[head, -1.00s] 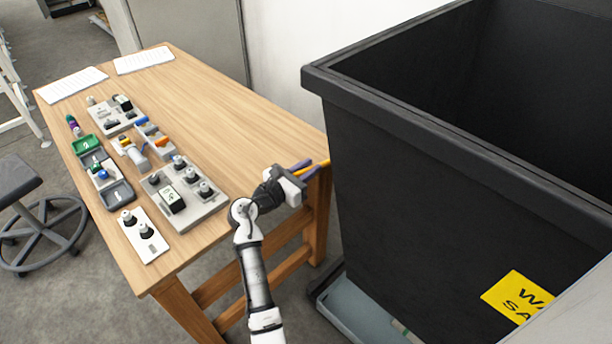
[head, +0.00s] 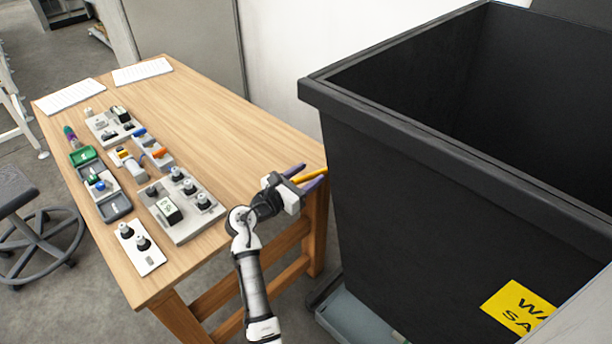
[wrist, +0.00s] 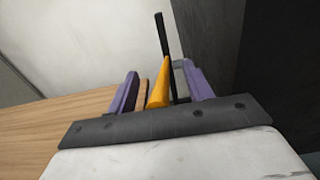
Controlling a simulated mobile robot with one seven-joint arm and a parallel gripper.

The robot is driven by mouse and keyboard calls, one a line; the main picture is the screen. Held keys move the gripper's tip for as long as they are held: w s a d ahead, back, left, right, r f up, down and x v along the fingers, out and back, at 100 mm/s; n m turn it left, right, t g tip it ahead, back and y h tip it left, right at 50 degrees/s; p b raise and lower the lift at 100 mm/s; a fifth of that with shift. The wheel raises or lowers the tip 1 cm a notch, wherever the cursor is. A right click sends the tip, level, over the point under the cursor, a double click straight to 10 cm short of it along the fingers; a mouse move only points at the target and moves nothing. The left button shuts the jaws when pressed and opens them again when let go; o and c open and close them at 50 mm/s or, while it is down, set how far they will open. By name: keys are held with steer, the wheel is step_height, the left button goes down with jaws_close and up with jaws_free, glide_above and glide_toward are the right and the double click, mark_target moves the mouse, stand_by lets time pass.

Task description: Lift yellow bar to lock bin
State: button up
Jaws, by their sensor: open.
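The black bin (head: 430,210) stands at the right in the head view, beside the wooden table. The yellow bar (head: 311,176) is a short thin bar close to the bin's left side. In the wrist view the yellow bar (wrist: 159,84) lies between the two purple fingers, with gaps on both sides. My gripper (head: 305,178) is open around the bar and not closed on it; it also shows in the wrist view (wrist: 163,88). A thin black rod (wrist: 162,35) rises behind the bar. The bar's near end is partly hidden by my gripper.
The wooden table (head: 215,120) is left of the bin, with its right end close to my gripper. Several grey panels with knobs and connectors (head: 180,205) sit on its left part. A stool (head: 35,215) stands at far left. A grey base (head: 355,315) lies under the bin.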

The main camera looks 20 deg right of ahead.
steer(key=v, duration=1.3)
stand_by(0.4)
